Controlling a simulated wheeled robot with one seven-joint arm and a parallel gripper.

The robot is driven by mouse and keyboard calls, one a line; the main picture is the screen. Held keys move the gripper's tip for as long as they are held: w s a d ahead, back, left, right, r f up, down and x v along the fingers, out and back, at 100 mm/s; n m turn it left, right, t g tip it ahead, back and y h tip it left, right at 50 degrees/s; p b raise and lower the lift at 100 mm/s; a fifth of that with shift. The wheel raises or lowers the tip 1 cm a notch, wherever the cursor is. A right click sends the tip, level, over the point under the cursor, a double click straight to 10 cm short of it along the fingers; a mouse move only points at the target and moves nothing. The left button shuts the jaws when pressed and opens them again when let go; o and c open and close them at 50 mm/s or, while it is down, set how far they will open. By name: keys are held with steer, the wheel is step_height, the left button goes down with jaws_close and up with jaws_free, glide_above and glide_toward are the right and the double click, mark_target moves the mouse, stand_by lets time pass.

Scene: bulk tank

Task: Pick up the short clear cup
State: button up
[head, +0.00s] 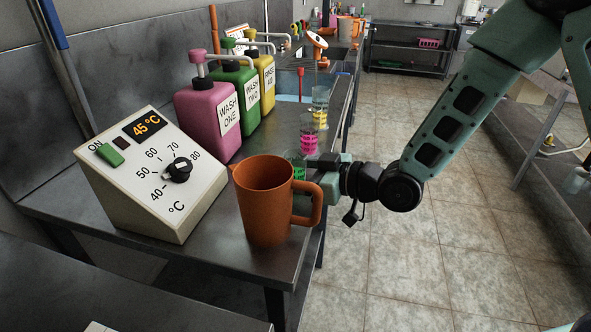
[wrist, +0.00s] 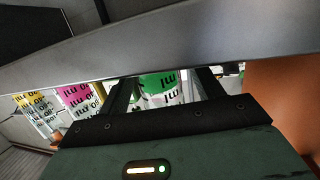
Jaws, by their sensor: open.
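A clear cup with green markings (head: 298,164) stands near the front edge of the metal bench, partly hidden behind the orange jug and my gripper (head: 312,166). In the wrist view the green-marked cup (wrist: 160,88) shows between the two fingers of my gripper (wrist: 165,90), which is open. I cannot tell whether a finger touches it. A clear cup with pink markings (head: 309,141) and one with yellow markings (head: 320,116) stand farther back in a row. Both also show at the left of the wrist view. Which cup is shortest is hard to tell.
An orange jug (head: 265,205) stands close in front of my gripper, its handle towards the arm. A temperature control box (head: 150,175) and pink, green and yellow wash bottles (head: 208,115) stand to the left. The tiled floor (head: 400,260) at right is clear.

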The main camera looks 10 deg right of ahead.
steer(key=c, duration=1.1)
steer(key=shift+r, duration=0.15)
